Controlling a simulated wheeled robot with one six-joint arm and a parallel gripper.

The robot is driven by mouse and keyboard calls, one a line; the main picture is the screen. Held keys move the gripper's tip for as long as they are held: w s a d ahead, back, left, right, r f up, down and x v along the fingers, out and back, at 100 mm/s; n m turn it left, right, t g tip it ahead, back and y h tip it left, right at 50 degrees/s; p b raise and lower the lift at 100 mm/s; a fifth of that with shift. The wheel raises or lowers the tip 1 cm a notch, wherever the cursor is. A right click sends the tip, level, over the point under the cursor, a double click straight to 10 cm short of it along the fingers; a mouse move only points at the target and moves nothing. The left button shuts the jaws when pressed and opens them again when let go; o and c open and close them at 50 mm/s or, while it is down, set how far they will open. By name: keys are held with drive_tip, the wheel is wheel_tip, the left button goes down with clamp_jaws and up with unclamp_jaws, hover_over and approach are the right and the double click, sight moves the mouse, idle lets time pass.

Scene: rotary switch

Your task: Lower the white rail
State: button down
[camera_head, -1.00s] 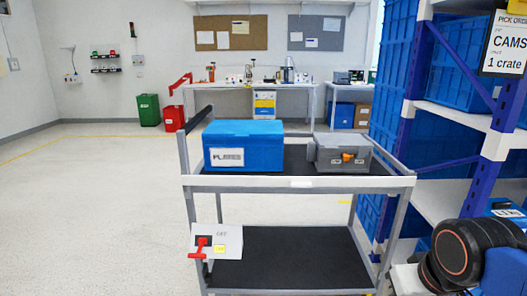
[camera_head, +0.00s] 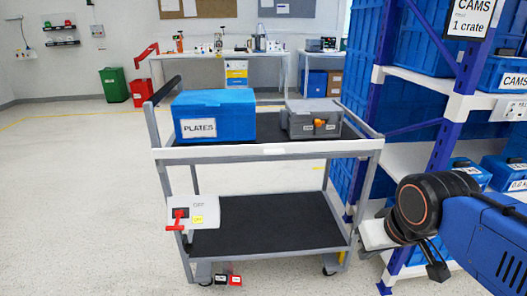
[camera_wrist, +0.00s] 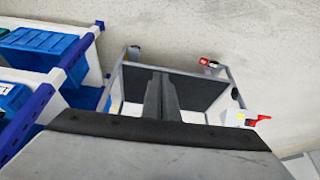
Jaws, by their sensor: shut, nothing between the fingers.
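The white rail (camera_head: 240,152) runs level across the front edge of the cart's upper shelf, with a small pale label at its middle. My gripper (camera_wrist: 160,74) shows in the wrist view with its two dark fingers together and empty. Behind them is the cart's dark shelf; the fingers appear apart from it. In the head view my arm is at the right, clear of the rail. A white switch box (camera_head: 208,213) with a red lever (camera_head: 176,221) and a yellow label hangs at the cart's front left; it also shows in the wrist view (camera_wrist: 233,118).
A blue PLATES crate (camera_head: 225,115) and a grey case (camera_head: 312,119) with an orange knob stand on the upper shelf. The lower shelf (camera_head: 265,226) is empty. A blue rack (camera_head: 455,85) with crates stands close at right. Floor at left is clear.

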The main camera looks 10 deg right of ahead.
idle(0.3)
drive_tip(key=c, duration=1.8)
unclamp_jaws()
drive_tip(key=shift+w+r, duration=0.2)
drive_tip(key=shift+r, duration=0.05)
drive_tip(key=o, duration=1)
drive_tip(key=w+r, duration=0.2)
drive_tip(key=r, duration=0.1)
drive_tip(key=shift+w+a+r, duration=0.15)
drive_tip(key=shift+w+a, duration=0.25)
drive_tip(key=shift+o, duration=0.5)
drive_tip(key=w+a+r, duration=0.3)
drive_tip(key=w+r, duration=0.7)
drive_tip(key=shift+w+a+r, duration=0.15)
drive_tip(key=shift+a+r, duration=0.1)
drive_tip(key=shift+a, duration=0.15)
wheel_tip(320, 180, up, 12)
hover_over(274, 151)
drive_tip(key=s, duration=0.7)
drive_tip(key=x, duration=1.1)
drive_tip(key=s+x, duration=0.1)
drive_tip(key=x, duration=0.5)
drive_tip(key=shift+w+f, duration=0.15)
drive_tip(key=shift+f, duration=0.3)
